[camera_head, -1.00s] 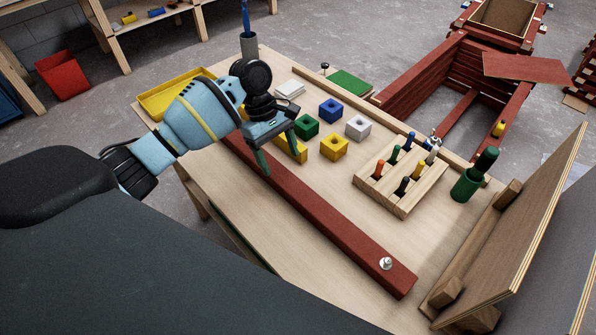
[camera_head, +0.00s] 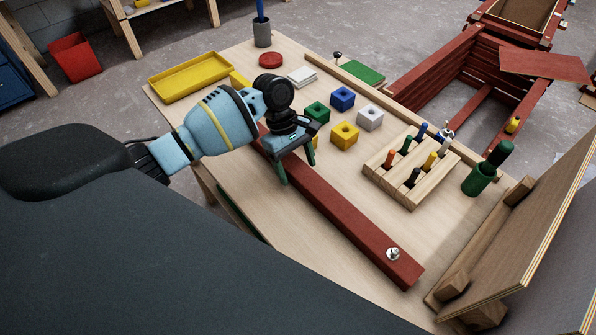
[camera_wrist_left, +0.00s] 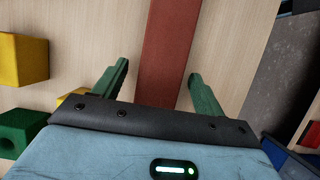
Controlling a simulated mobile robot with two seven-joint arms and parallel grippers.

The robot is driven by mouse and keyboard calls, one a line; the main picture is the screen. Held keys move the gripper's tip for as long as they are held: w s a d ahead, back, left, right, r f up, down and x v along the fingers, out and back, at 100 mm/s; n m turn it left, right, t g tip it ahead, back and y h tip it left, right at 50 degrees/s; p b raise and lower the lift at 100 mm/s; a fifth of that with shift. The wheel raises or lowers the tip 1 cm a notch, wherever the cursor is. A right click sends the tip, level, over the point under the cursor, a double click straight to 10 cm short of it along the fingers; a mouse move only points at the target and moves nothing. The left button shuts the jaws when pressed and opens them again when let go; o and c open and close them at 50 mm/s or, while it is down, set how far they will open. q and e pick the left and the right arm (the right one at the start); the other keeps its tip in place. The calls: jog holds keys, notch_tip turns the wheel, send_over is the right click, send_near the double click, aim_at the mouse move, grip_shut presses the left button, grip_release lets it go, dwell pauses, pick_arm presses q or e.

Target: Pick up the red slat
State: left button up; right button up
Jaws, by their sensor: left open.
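The red slat (camera_head: 335,208) is a long flat batten lying diagonally on the wooden table. A small metal knob sits near its lower right end. My left gripper (camera_head: 297,170) is over the slat's upper left part, which its hand partly hides. In the left wrist view the open fingers (camera_wrist_left: 158,85) stand on either side of the slat (camera_wrist_left: 168,50), with a gap on each side. I cannot tell how far the fingertips are above the table. My right gripper is not in view.
Colored blocks (camera_head: 345,135) with holes stand beyond the slat, close to the gripper. A wooden peg rack (camera_head: 411,185), a green cup (camera_head: 479,179) and a yellow tray (camera_head: 189,78) are also on the table (camera_head: 290,223). A leaning board (camera_head: 535,230) stands at the right.

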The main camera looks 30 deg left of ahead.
pick_arm(q)
jog(key=shift+d+f, duration=0.2)
jog(key=shift+f, duration=0.35)
jog(key=shift+c, duration=0.3)
jog(key=c, duration=1.4)
jog(key=shift+r, duration=0.1)
grip_shut()
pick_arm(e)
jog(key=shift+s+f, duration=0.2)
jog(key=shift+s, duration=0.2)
pick_arm(q)
jog(key=shift+r, duration=0.1)
